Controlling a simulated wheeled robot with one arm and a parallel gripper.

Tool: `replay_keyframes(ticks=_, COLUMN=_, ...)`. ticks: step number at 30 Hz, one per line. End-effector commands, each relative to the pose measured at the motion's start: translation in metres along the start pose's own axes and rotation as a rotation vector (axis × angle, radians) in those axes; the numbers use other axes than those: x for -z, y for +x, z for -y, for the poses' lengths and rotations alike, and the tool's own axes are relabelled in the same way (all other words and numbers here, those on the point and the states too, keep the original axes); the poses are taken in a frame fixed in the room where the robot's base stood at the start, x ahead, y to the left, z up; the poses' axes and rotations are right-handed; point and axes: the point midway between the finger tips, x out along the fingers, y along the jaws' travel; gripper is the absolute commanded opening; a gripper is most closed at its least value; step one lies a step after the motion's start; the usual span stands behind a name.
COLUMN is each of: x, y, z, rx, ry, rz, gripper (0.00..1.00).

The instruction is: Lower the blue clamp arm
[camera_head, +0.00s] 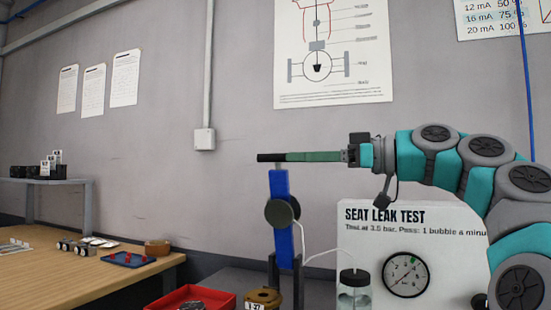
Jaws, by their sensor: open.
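The blue clamp arm (281,240) stands upright, left of the seat leak test panel. My gripper (270,158) reaches in from the right, level, with long green fingers and black tips. It is seen edge-on, so the gap between the fingers does not show. The fingers cross just above the top of the clamp arm, with the tips slightly past it to the left. Whether they touch it cannot be told. The gripper is open and appears empty.
Behind stands the white SEAT LEAK TEST panel (430,235) with a gauge (405,276). A capped jar (354,290) with a tube, a brass part (262,299) and a red tray (185,293) are near the clamp's foot. A wooden table (95,280) is left.

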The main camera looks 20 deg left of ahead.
Motion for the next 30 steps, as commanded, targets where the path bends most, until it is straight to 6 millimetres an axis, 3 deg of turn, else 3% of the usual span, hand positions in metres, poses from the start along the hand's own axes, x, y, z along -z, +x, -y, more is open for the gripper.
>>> replay_keyframes(ticks=12, x=0.001, y=0.058, z=0.001, rx=0.001, ry=0.001, rz=0.001, gripper=0.52)
replay_keyframes(ticks=21, x=0.0, y=0.062, z=0.0, rx=-0.001, ry=0.001, rz=-0.001, gripper=0.51)
replay_keyframes(ticks=30, x=0.0, y=0.061, z=0.0, rx=-0.001, ry=0.001, rz=0.0, gripper=0.17)
